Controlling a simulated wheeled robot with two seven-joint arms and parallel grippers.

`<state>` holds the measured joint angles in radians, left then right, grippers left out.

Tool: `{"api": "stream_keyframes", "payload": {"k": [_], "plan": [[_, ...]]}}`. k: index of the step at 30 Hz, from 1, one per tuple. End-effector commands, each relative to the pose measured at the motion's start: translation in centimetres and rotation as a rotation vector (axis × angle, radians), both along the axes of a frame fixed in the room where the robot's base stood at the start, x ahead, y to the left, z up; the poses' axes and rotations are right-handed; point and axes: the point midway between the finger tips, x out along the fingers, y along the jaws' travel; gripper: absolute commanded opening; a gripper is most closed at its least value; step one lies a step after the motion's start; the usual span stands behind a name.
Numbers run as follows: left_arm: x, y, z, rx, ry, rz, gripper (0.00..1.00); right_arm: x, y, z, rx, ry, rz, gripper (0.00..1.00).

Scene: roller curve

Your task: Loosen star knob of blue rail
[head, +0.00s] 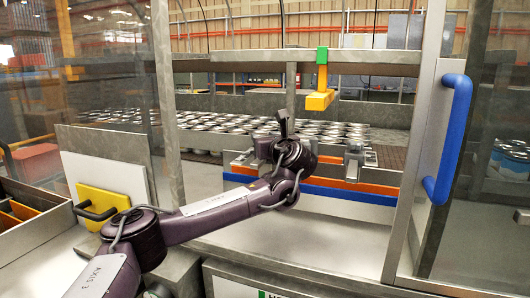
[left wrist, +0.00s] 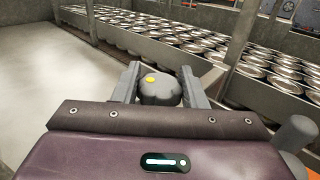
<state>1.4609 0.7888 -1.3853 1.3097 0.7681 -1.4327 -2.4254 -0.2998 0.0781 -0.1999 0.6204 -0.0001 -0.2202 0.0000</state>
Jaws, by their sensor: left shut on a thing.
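The blue rail (head: 345,194) runs across the lower middle of the head view, below an orange rail (head: 375,187). My left gripper (head: 282,124) is over the left part of the rails, and my arm hides what it holds there. In the left wrist view a dark grey star knob (left wrist: 158,92) with a yellow dot sits between the two fingers of my left gripper (left wrist: 160,74). The fingers are shut on its sides. Which rail the knob belongs to cannot be told from that view. My right gripper is not in view.
Several rows of metal cans (head: 225,124) stand behind the rails. A grey bracket (head: 354,160) rises right of my gripper. A yellow-green post (head: 321,78) hangs above. A door with a blue handle (head: 455,130) is at the right. A grey cylinder (left wrist: 297,133) is close by.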

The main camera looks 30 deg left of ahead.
Motion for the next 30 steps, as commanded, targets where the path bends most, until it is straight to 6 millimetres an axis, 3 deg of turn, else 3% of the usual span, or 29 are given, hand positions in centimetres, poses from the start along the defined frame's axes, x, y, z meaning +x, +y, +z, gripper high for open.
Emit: {"api": "stream_keyframes", "payload": {"k": [7, 15, 22, 23, 27, 30], "plan": [[0.0, 0.0, -0.5, 0.000, 0.007, 0.051, 0.16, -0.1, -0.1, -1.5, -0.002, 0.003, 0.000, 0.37], [0.0, -0.1, -0.5, -0.001, 0.009, 0.061, 0.16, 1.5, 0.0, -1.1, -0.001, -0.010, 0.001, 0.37], [0.0, -0.1, -0.5, -0.001, 0.011, 0.061, 0.16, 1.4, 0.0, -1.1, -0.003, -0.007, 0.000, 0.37], [0.0, -0.1, -0.5, -0.001, 0.011, 0.061, 0.42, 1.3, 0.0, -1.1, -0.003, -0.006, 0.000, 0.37], [0.0, -0.1, -0.4, -0.001, 0.008, 0.060, 0.60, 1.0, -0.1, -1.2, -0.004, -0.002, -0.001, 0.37], [0.0, 0.0, -0.3, -0.001, 0.006, 0.060, 0.60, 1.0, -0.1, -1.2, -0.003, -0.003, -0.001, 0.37]]}}
